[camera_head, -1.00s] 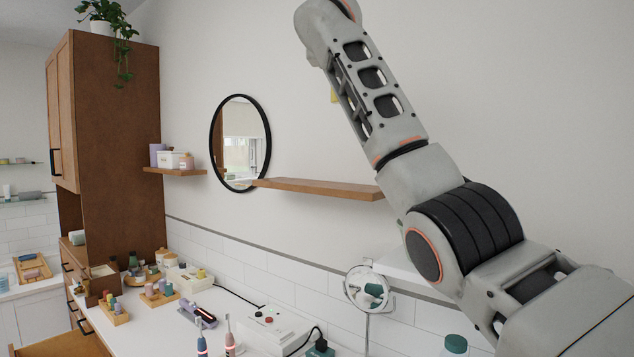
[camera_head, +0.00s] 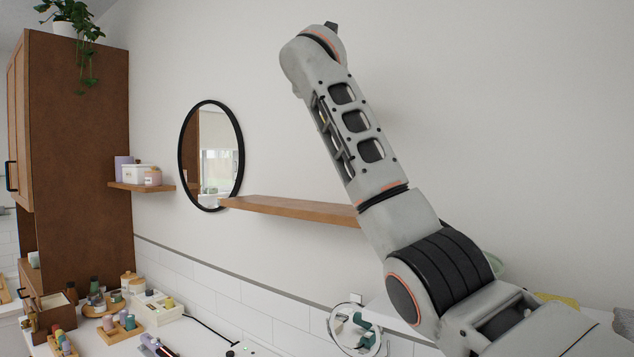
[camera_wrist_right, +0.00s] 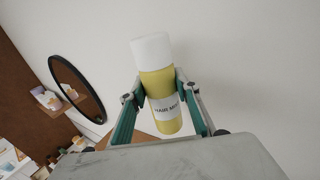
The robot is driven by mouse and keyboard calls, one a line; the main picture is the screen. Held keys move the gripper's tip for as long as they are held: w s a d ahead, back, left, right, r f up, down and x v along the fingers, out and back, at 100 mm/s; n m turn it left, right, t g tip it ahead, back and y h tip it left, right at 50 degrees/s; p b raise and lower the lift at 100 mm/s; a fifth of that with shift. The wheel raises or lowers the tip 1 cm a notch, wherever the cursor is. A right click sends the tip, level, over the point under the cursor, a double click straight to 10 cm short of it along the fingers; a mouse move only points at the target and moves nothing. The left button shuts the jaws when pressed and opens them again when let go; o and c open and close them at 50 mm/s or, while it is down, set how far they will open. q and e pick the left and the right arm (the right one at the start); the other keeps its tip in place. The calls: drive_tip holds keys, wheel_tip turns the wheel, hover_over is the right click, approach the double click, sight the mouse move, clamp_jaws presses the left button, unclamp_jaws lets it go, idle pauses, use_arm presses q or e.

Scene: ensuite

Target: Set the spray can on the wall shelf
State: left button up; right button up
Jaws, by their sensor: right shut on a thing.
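The spray can is a yellow cylinder with a white cap and a white label. In the right wrist view the spray can (camera_wrist_right: 162,88) stands nearly upright, slightly tilted, between the fingers of my right gripper (camera_wrist_right: 158,95), which is shut on it. The wooden wall shelf (camera_head: 290,207) is long and bare where it shows in the head view; my right arm hides its right end. Part of a wooden shelf (camera_wrist_right: 140,138) shows below and behind the can in the wrist view. In the head view the right gripper and can are hidden behind my arm. My left gripper is not in view.
A round black-framed mirror (camera_head: 211,155) hangs left of the shelf. A small shelf (camera_head: 140,187) with jars is farther left, beside a tall brown cabinet (camera_head: 78,150). The counter below holds several bottles, trays and a round stand mirror (camera_head: 356,328).

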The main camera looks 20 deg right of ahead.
wheel_tip(320, 180, down, 17)
drive_tip(key=shift+w+d+f, duration=0.1)
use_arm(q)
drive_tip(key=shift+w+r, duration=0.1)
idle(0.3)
use_arm(e)
drive_tip(key=shift+f, duration=0.1)
drive_tip(key=shift+f, duration=0.15)
drive_tip(key=o, duration=1.2)
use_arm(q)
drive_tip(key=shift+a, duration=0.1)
